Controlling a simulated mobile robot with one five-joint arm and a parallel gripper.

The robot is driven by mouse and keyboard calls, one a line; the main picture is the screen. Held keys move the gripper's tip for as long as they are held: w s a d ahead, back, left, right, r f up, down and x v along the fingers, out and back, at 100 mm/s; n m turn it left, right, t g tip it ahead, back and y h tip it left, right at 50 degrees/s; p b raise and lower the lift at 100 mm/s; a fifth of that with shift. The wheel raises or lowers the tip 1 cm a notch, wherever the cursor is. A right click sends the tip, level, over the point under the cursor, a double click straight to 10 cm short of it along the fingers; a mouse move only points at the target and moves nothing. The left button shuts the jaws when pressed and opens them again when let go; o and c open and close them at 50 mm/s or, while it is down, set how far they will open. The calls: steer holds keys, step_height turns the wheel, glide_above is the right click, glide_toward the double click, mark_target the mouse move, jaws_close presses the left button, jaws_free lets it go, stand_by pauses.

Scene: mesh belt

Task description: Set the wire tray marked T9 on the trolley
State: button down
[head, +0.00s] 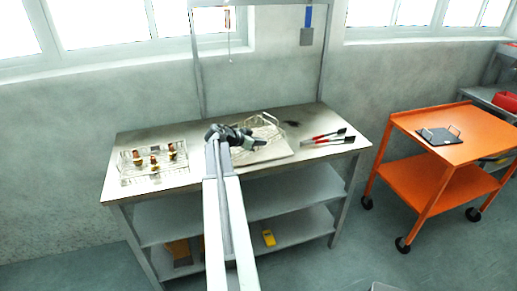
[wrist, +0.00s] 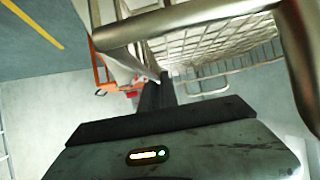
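A wire tray (head: 270,122) is at the middle of the steel bench, just beyond and right of my gripper (head: 258,143). Its thick rim bars (wrist: 190,18) and mesh fill the upper right of the wrist view, very close to the camera. A dark finger of my gripper (wrist: 153,95) shows there beside the bars. I cannot tell whether it grips a bar. A second wire tray (head: 126,176) with several brass-coloured pieces stands at the bench's left. No T9 mark is readable on either. The orange trolley (head: 470,150) stands right of the bench.
A dark plate with a handle (head: 437,136) lies on the trolley's top, with bare room around it. Red-handled tongs (head: 322,136) lie on the bench's right part. A pale board (head: 272,155) is under the middle tray. A blue-handled tool (head: 307,25) hangs above.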

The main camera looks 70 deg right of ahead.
mark_target(263, 147)
step_height(263, 147, down, 3)
steer(key=shift+b, duration=0.85)
steer(key=shift+w+r, duration=0.15)
steer(key=shift+r, duration=0.1)
steer(key=c, duration=2)
jaws_free()
steer(key=shift+a+f, duration=0.1)
steer(key=shift+f, duration=0.1)
steer(key=shift+c, duration=0.2)
steer(key=o, duration=0.4)
